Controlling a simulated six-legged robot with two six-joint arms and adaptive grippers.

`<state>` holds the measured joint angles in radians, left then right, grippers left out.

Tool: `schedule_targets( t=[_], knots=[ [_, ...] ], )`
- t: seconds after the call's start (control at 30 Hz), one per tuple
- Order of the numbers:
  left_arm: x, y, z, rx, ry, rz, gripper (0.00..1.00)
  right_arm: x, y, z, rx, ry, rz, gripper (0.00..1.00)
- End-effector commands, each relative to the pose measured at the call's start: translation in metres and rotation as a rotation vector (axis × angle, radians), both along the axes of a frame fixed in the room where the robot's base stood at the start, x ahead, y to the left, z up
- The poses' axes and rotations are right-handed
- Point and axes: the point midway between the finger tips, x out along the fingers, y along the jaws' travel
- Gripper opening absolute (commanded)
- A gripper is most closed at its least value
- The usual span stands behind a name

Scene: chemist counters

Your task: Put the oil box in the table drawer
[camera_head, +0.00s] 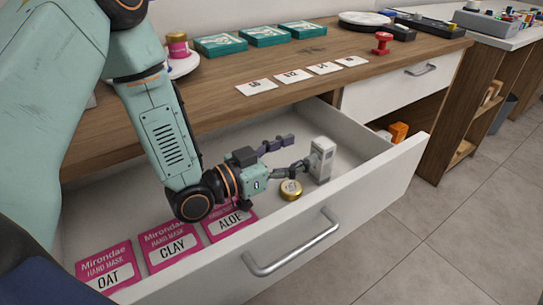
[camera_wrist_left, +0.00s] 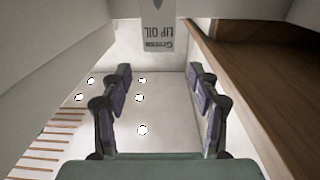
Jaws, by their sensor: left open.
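The oil box (camera_head: 322,160) is a small white upright box inside the open drawer (camera_head: 405,160), near its front right corner. In the left wrist view the box (camera_wrist_left: 163,28), lettered "LIP OIL", is at the top of the picture, beyond the fingertips. My left gripper (camera_head: 297,153) reaches low into the drawer with its fingers spread and nothing between them. One fingertip is close beside the box; I cannot tell whether it touches. The open fingers also show in the left wrist view (camera_wrist_left: 160,75). My right gripper is not in view.
A round gold tin (camera_head: 291,189) lies near the box in the drawer. Pink mask packets, OAT (camera_head: 105,270), CLAY (camera_head: 170,245) and ALOE (camera_head: 228,220), lie at the left. The wooden counter top (camera_head: 220,105) overhangs the drawer's back. White cards and teal boxes (camera_head: 265,36) lie on it.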

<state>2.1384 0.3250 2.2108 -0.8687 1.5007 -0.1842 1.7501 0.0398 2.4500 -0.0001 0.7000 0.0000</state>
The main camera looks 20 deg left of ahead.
Motion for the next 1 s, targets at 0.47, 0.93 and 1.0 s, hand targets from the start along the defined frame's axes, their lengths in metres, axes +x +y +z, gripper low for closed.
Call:
schedule_targets(
  t=[0.47,0.93,1.0],
  knots=[
    [-0.039,0.029,0.001,-0.001,0.003,0.003,0.61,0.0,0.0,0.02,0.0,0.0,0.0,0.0],
    [-0.046,0.032,0.0,0.001,-0.001,-0.001,0.61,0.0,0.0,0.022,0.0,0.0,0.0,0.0],
    [-0.046,0.032,0.0,0.001,-0.001,-0.001,0.61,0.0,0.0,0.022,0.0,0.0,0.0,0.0]
  ],
)
